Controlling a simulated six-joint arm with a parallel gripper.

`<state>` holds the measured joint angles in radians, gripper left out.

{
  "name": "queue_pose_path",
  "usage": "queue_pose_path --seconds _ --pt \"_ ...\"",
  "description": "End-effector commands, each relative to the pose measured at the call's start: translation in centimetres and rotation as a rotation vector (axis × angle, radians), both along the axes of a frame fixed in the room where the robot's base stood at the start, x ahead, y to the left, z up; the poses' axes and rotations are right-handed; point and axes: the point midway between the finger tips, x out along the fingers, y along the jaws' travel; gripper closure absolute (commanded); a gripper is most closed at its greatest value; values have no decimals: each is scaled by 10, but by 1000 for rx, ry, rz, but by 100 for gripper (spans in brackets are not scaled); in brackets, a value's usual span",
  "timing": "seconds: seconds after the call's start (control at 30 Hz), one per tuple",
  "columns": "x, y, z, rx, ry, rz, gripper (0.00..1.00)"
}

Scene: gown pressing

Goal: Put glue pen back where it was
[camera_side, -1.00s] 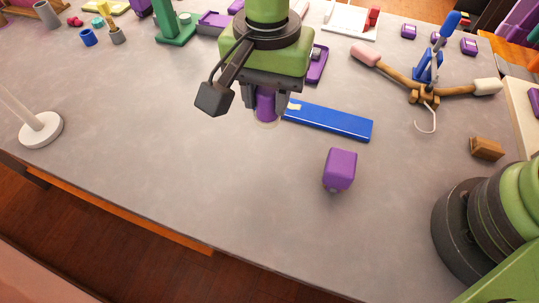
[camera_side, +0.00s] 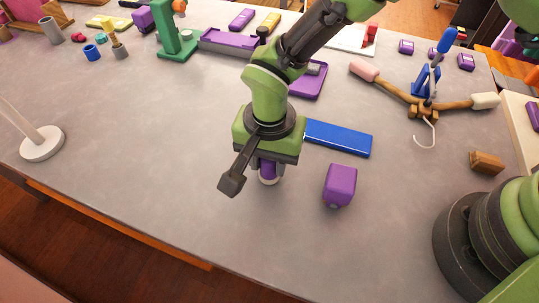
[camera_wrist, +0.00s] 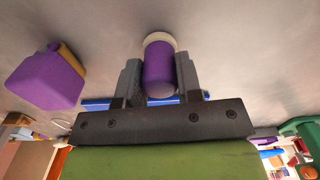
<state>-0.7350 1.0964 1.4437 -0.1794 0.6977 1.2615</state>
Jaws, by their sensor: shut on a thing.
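My gripper (camera_side: 267,168) points down over the open grey table, left of the purple block and in front of the blue slab. It is shut on the glue pen (camera_side: 267,172), a purple cylinder with a wider whitish end at the bottom. In the wrist view the glue pen (camera_wrist: 158,70) sits upright between the two dark fingers (camera_wrist: 159,80). Its upper part is hidden by the gripper in the side view. I cannot tell whether its pale end touches the table.
The purple block (camera_side: 340,184) stands close on the right. The blue slab (camera_side: 338,138) lies just behind. A purple tray (camera_side: 308,84) is farther back. A wooden hanger (camera_side: 455,106) and brown block (camera_side: 487,162) are on the right, a white-based stand (camera_side: 41,143) on the left. The front left table is clear.

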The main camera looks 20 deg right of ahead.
Motion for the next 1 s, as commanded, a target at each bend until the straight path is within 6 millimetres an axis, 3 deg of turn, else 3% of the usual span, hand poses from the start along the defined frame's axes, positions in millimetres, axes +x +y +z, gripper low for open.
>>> queue_pose_path --seconds 0.13,0.17,0.27,0.63,1.0 --pt "0 0 -3 0 0 1 94" --pt "0 0 -3 0 0 1 63" --pt "0 0 -2 0 0 1 42" --pt "1 0 6 1 -2 1 42" --pt "1 1 81 4 -5 0 42"
